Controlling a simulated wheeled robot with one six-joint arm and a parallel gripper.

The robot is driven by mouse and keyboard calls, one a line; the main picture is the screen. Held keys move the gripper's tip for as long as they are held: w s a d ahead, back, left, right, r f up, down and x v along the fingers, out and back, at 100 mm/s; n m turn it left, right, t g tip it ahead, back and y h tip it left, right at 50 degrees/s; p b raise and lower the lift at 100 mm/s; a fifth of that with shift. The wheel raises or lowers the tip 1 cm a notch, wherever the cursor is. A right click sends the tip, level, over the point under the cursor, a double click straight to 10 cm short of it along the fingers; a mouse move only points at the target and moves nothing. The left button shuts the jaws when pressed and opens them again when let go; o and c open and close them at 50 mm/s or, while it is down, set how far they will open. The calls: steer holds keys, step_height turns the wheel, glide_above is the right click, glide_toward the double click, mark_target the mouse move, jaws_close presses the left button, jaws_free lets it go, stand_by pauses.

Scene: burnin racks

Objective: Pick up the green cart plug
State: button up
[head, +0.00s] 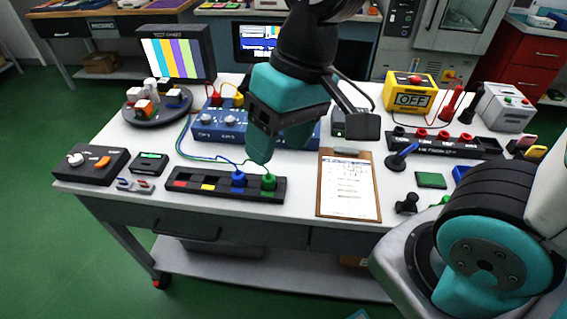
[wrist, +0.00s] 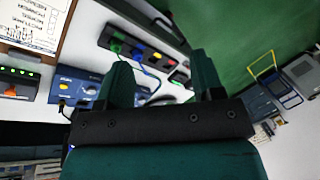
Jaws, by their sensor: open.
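A green plug (head: 269,182) stands upright at the right end of a black socket strip (head: 215,188) near the table's front edge. A blue plug (head: 238,178) stands to its left in the same strip. In the wrist view the green plug (wrist: 117,48) and blue plug (wrist: 137,60) show beyond the left finger. My gripper (head: 262,158) points down just above and behind the green plug in the head view, partly over the strip's background. In the wrist view my gripper (wrist: 165,78) has its fingers apart with nothing between them.
A clipboard (head: 348,183) lies right of the strip. A blue knob box (head: 218,128) is behind it, with cables. A black control box (head: 90,163) is at the left. A small green object (head: 440,200) lies at the right, partly hidden by my body.

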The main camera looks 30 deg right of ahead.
steer(key=w+d+f+m+h, duration=0.1)
steer(key=w+f+m+h, duration=0.15)
steer(key=w+m, duration=0.45)
steer(key=m, duration=0.5)
glide_above(268, 174)
step_height(268, 174, down, 4)
steer(key=shift+h, duration=0.35)
step_height(268, 174, down, 11)
steer(key=shift+w+f+p, duration=0.1)
steer(key=shift+f+p, duration=0.1)
steer(key=shift+p, duration=0.4)
steer(key=shift+f+p, duration=0.55)
steer(key=shift+f, duration=2.5)
steer(key=c, duration=1)
